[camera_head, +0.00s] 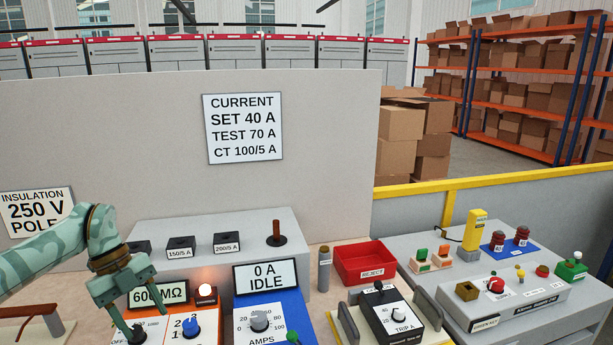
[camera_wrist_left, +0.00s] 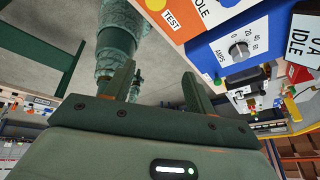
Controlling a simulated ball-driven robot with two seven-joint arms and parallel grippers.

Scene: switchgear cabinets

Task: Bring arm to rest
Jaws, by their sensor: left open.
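My left arm, camouflage green, comes in from the left in the head view. Its gripper (camera_head: 134,312) hangs fingers down in front of the orange insulation tester with the 600 MΩ display (camera_head: 158,293). In the left wrist view the two fingers of the gripper (camera_wrist_left: 160,84) stand apart with nothing between them. A dark knob at the lower left of the tester is partly hidden by the gripper. My right gripper is not in view.
A blue current unit reading 0 A IDLE (camera_head: 265,275) with an AMPS knob (camera_head: 260,320) stands right of the tester. Further right are a red reject bin (camera_head: 365,262), a TRIP A relay (camera_head: 391,314) and a grey key panel (camera_head: 505,300). A grey partition (camera_head: 320,130) rises behind.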

